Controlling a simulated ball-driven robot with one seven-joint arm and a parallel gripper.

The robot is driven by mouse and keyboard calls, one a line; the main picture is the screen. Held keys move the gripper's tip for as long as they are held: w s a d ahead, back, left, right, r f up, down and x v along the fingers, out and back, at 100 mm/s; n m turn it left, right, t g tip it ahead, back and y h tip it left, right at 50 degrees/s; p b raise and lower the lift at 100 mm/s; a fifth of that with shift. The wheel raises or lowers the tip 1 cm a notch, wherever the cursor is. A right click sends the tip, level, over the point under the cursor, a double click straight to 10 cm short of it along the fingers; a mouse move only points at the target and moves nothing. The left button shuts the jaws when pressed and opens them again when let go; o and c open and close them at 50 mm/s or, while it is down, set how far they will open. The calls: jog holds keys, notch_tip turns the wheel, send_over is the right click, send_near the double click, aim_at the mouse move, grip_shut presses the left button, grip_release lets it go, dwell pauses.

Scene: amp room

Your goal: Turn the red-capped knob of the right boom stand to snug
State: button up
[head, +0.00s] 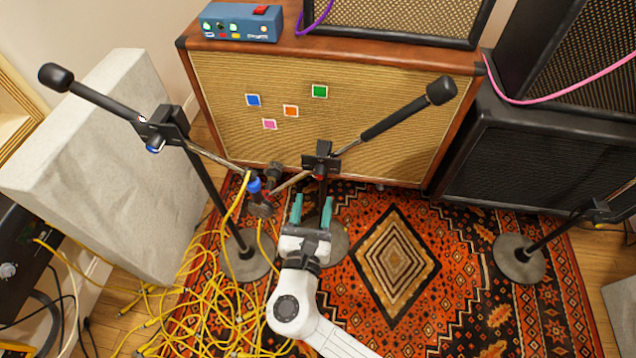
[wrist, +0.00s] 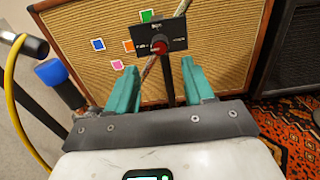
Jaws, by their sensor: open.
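The boom stand with the red-capped knob stands in the middle of the head view, with its black clutch block (head: 322,160) in front of the tan amp. Its boom slants up to the right. The red-capped knob (wrist: 159,47) faces me on the label plate (wrist: 145,38) in the wrist view; only a small bit of red shows below the block in the head view. My gripper (head: 312,204) is open and empty, its teal fingers pointing at the knob. In the wrist view the fingertips (wrist: 158,68) lie left and right of the knob's line, short of it and not touching.
Another boom stand with a blue-capped knob (head: 153,147) stands at the left. A blue-ended boom tail (head: 254,185) with a yellow cable hangs just left of my gripper. Yellow cables (head: 215,305) tangle on the floor at left.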

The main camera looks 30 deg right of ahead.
aim_at(319, 178)
jog(key=b+x, duration=0.1)
jog(key=x, duration=0.5)
jog(key=shift+w+d, duration=0.2)
jog(key=shift+d, duration=0.05)
jog(key=shift+c, duration=0.4)
grip_shut()
